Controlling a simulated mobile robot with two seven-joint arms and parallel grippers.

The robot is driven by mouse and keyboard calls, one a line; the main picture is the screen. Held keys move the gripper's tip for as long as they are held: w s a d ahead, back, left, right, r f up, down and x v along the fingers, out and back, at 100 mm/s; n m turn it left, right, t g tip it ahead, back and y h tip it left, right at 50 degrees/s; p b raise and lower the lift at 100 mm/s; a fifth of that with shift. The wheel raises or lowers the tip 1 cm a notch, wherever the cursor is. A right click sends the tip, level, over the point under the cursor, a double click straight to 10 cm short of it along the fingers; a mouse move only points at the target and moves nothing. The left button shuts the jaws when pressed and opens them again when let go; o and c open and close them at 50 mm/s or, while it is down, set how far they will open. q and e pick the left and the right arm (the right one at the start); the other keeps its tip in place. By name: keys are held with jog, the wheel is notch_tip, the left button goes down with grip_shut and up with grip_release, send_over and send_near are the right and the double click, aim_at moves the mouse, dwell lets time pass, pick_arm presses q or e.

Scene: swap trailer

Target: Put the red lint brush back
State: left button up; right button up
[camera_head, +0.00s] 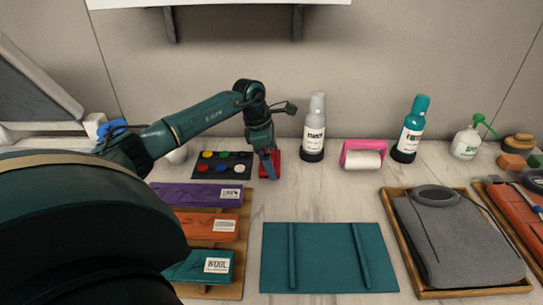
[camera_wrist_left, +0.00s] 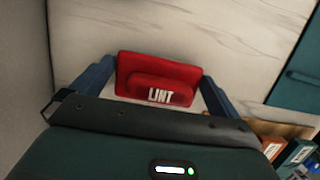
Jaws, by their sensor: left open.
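The red lint brush (camera_head: 276,159) lies on the marble counter just right of the dark button tray. In the left wrist view the brush (camera_wrist_left: 158,78) shows its white "LINT" lettering. My left gripper (camera_head: 268,170) points down at the brush from above. Its two blue fingers stand apart, one on each side of the brush, with a narrow gap visible at the right. I cannot tell whether the left finger touches it. My right gripper is not in view.
A button tray (camera_head: 222,166) is left of the brush. A teal mat (camera_head: 328,258) and a wooden tray (camera_head: 401,251) lie in front. The counter between is clear.

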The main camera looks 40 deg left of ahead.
pick_arm(q)
jog(key=b+v, duration=0.1)
jog(key=v, duration=1.1)
